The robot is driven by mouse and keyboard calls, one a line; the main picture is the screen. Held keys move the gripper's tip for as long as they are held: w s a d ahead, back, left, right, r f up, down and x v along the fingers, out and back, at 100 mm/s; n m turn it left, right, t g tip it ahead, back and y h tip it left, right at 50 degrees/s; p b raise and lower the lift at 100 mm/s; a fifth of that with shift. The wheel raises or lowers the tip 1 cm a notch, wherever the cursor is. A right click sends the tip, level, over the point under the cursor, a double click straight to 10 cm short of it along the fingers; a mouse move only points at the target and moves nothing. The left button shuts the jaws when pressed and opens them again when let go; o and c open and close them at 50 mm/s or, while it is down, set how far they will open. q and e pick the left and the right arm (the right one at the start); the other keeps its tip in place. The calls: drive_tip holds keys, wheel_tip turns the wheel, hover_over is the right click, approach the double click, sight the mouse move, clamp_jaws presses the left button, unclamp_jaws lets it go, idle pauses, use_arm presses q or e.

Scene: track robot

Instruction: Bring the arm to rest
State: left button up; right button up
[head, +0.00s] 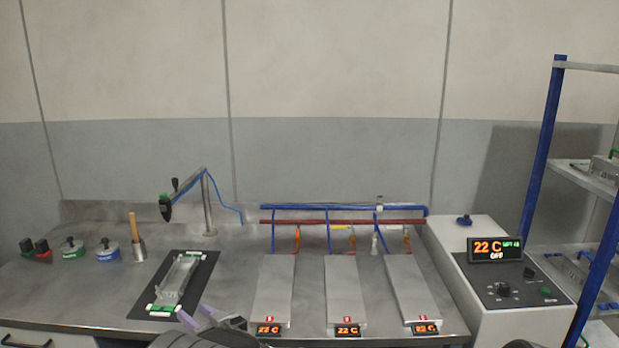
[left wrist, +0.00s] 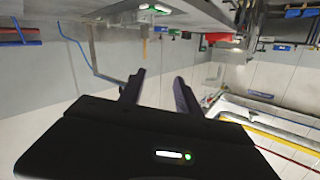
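My left gripper (head: 194,312) shows at the bottom of the head view, with purple fingertips, by the near end of the black mat. In the left wrist view my left gripper (left wrist: 159,82) has its two fingers apart with nothing between them. It is open and empty. My right gripper is not seen in either view.
A black mat (head: 204,268) with a clear fixture (head: 178,275) lies on the steel bench (head: 80,300). Three grey plates (head: 273,285) with displays stand right of it. A control box (head: 510,295) and a blue-post shelf (head: 551,120) are at the right. A jointed stand (head: 208,210) rises behind.

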use_arm(q)
drive_tip(key=s+d+f+m+g+h, duration=0.25)
drive_tip(key=s+f+h, duration=0.3)
drive_tip(key=f, duration=0.85)
drive_tip(key=s+d+f+m+g+h, duration=0.1)
drive_tip(key=s+d+f+m+h, duration=0.2)
drive_tip(key=s+f, duration=0.7)
drive_tip(key=s+d+f+g+h, duration=0.3)
drive_tip(key=s+d+f+h, duration=0.1)
drive_tip(key=s, duration=0.8)
drive_tip(key=s+d+f+g+h, duration=0.4)
drive_tip(key=s+d, duration=0.5)
drive_tip(key=s, duration=0.3)
drive_tip(key=shift+s+x, duration=0.2)
drive_tip(key=shift+x, duration=0.75)
drive_tip(key=shift+c, duration=0.4)
